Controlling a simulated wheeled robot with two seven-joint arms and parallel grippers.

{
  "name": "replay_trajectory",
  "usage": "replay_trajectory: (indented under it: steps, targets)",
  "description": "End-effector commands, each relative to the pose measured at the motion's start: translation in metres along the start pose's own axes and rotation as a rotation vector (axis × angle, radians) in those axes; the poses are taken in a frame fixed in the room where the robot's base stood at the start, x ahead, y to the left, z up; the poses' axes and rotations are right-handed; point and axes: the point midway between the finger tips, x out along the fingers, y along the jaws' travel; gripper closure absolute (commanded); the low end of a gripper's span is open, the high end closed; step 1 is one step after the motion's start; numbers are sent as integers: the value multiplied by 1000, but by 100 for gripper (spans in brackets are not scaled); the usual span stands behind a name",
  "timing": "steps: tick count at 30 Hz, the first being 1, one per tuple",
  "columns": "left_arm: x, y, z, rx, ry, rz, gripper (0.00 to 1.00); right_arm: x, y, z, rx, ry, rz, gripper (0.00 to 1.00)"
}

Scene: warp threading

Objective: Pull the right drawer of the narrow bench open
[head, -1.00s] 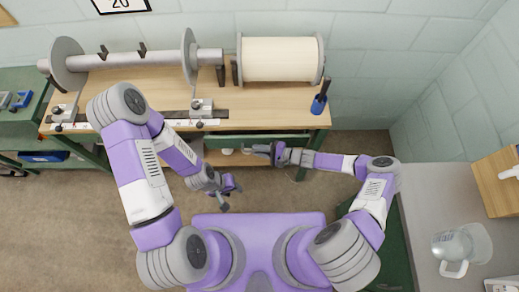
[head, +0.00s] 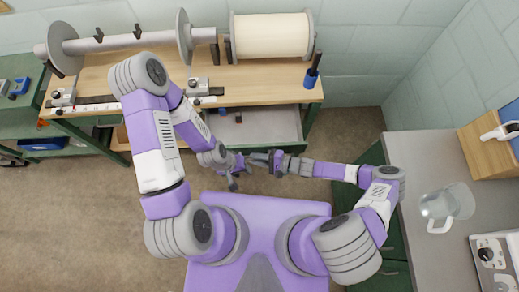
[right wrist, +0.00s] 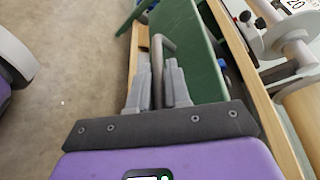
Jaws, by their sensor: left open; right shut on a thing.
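The narrow bench (head: 262,92) has a wooden top and green frame, at the top of the head view. Its right drawer (head: 270,130) is pulled out, and its grey inside shows. In the right wrist view, the drawer's green front (right wrist: 197,50) runs beside my fingers. My right gripper (head: 275,158) is in front of the drawer. In the right wrist view, my right gripper (right wrist: 160,85) is shut on the grey bar handle (right wrist: 163,48). My left gripper (head: 234,175) is open and empty, left of the right gripper and in front of the bench.
A rod with discs (head: 120,40), a cream roll (head: 270,37) and a blue holder (head: 312,76) stand on the bench top. A few small items lie in the drawer. A grey counter (head: 420,165) with a clear jug (head: 447,205) is at right. Bare floor lies left.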

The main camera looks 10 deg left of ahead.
Motion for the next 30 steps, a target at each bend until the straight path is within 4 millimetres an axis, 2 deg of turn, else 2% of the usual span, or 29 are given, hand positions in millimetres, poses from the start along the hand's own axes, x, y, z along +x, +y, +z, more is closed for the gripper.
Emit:
replay_trajectory:
  steps: [7,8,9,19,30]
  targets:
    - [0,0,0,0,0,0,57,0,0,0,0,-1,-1,100]
    - [0,0,0,0,0,0,57,0,0,0,0,-1,-1,81]
    - [0,0,0,0,0,0,57,0,0,0,0,-1,-1,77]
    - [0,0,0,0,0,0,57,-4,0,0,0,1,-1,77]
    - [-1,0,0,0,0,0,57,-61,0,-1,0,3,0,77]
